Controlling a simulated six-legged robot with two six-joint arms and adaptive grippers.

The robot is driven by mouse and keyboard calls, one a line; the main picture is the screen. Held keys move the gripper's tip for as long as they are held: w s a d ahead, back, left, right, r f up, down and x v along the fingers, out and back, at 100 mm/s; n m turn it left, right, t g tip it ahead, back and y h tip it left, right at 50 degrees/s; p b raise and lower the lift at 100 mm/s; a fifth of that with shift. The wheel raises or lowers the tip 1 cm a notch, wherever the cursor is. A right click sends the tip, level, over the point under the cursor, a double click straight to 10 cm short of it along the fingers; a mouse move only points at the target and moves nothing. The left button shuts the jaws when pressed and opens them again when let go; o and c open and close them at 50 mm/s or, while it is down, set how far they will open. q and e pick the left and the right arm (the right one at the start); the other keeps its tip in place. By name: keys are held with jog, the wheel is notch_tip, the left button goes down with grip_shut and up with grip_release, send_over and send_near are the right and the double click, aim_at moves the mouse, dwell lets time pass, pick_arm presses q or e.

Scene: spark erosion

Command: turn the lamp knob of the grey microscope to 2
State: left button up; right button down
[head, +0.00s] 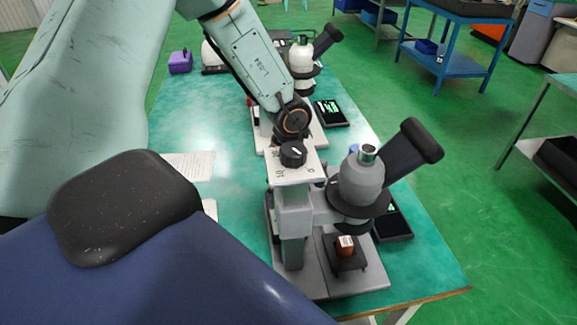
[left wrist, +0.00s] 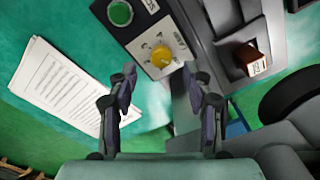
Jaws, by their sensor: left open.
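The grey microscope (head: 362,180) stands at the right front of the teal table, with a brown labelled block (head: 345,244) on its stage; the block also shows in the left wrist view (left wrist: 252,60). A yellow knob (left wrist: 161,56) sits on a pale dial plate with small marks, beside a green button (left wrist: 120,12). I cannot read its setting. My left gripper (left wrist: 159,78) is open, its fingertips just short of the yellow knob and to either side of it. I see nothing between the fingers. My right gripper is not in view.
A white microscope (head: 301,58) stands farther back. Paper (left wrist: 65,85) lies left of the gripper. Dark tablets lie on the table, one (head: 331,113) near the white microscope.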

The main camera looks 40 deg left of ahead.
pick_arm(q)
notch_tip(320, 180, down, 4)
jog(key=shift+d+r, duration=0.1)
jog(key=shift+d, duration=0.05)
jog(key=shift+s+f, duration=0.35)
jog(key=shift+s, duration=0.15)
jog(key=shift+w+f, duration=0.4)
jog(key=shift+w, duration=0.35)
jog(key=shift+c, duration=0.5)
jog(key=shift+r, duration=0.1)
jog(key=shift+c, duration=0.7)
jog(key=shift+s+r, duration=0.2)
jog(key=shift+s, duration=0.35)
jog(key=c, duration=0.3)
jog(key=shift+w+f, duration=0.1)
jog(key=shift+w, duration=0.15)
jog(key=c, duration=0.5)
grip_shut()
